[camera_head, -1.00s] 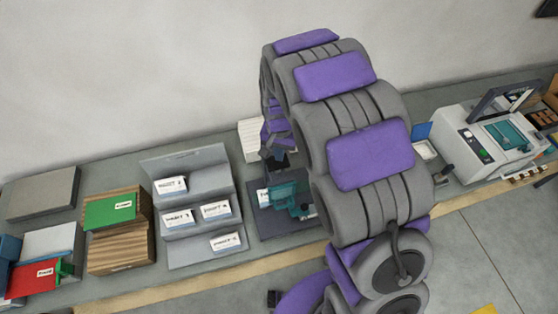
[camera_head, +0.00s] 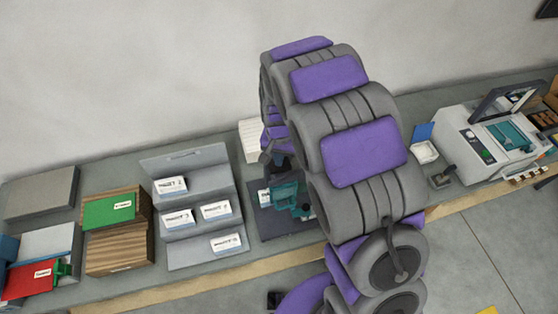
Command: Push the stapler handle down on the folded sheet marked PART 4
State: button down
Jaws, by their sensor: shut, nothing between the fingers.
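A teal stapler (camera_head: 290,192) stands on a dark mat (camera_head: 270,226) at the middle of the counter, partly hidden by my arm. A white labelled sheet (camera_head: 264,197) shows at the stapler's left end; its marking is too small to read. My gripper (camera_head: 275,158) is small and dark at the end of my arm, just behind and above the stapler, with its fingertips mostly hidden. It is shut with nothing in it. I cannot tell whether it touches the stapler handle.
A grey stepped rack (camera_head: 190,257) with several labelled white packets stands left of the mat. Wooden boxes with a green card (camera_head: 109,211) lie farther left. A white stack (camera_head: 250,140) stands behind the stapler. A grey press machine (camera_head: 490,150) stands at the right.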

dwell(0.4)
notch_tip(320, 180, up, 9)
jog(key=p, duration=0.1)
dwell(0.4)
dwell(0.6)
jog(key=s+d+f+b, duration=0.1)
jog(key=s+d+b, duration=0.8)
jog(key=s, duration=0.4)
jog(key=s+d+f+n+g+b, duration=0.1)
jog(key=s+d+f+b, duration=0.1)
jog(key=s, duration=0.7)
jog(key=s+d+f+n+b, duration=0.1)
jog(key=s+d+f+b, duration=0.2)
jog(key=s+f+b, duration=0.2)
jog(key=s+b, duration=0.2)
jog(key=s, duration=0.2)
jog(key=shift+s+f+n+g, duration=0.3)
jog(key=shift+n+g, duration=0.1)
